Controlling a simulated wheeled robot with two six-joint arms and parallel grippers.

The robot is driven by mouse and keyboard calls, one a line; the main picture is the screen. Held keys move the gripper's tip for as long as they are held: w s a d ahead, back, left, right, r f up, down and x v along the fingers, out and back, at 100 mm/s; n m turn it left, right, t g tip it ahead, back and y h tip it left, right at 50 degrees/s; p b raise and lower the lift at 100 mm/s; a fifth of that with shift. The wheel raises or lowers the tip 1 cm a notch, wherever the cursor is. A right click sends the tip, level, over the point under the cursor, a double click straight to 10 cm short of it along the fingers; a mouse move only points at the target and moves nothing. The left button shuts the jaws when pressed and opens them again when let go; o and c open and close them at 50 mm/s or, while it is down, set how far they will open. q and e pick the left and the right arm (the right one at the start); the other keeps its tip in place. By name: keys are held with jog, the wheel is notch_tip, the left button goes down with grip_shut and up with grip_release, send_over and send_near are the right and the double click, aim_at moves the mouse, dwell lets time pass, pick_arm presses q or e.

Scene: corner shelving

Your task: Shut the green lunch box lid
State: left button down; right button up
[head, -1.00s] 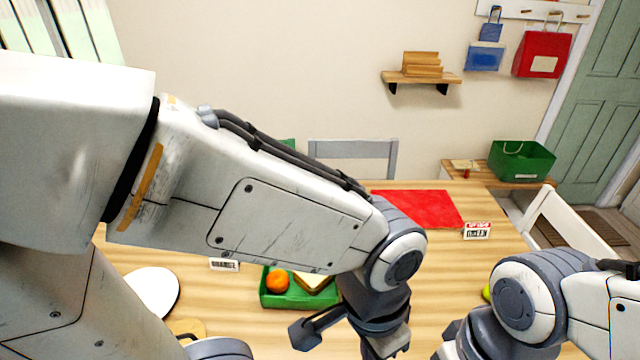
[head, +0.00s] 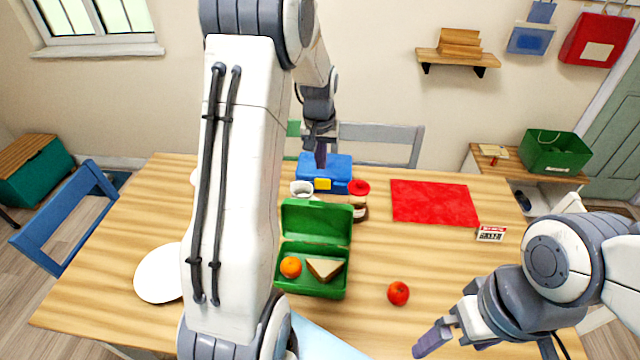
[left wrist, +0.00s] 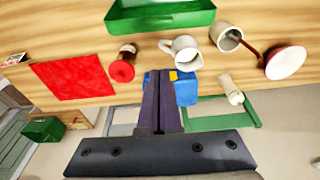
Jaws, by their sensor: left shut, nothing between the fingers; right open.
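The green lunch box (head: 314,284) stands on the table with its lid (head: 316,221) raised at the back edge. An orange (head: 290,267) and a sandwich (head: 324,269) lie in its tray. My left gripper (head: 321,156) is beyond the lid, near a blue box with a yellow latch (head: 325,171). In the left wrist view its fingers (left wrist: 161,80) are together and empty, and part of the green lunch box (left wrist: 160,18) shows at the top. My right gripper (head: 432,335) is open at the lower right, apart from the lunch box; its fingers are only partly visible.
A white mug (head: 302,189) and a red-lidded jar (head: 359,190) stand just behind the lid. A red apple (head: 398,293) lies right of the box. A red mat (head: 434,203) and a white plate (head: 160,273) lie on the table.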

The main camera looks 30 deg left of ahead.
pick_arm(q)
jog(key=f+p, duration=0.1)
jog(key=f, duration=0.2)
jog(key=s+f+p, duration=0.1)
jog(key=f, duration=0.2)
jog(key=s+f+p, duration=0.1)
jog(key=f+p, duration=0.1)
jog(key=f, duration=0.1)
jog(key=shift+s+d, duration=0.2)
jog(key=shift+d, duration=0.15)
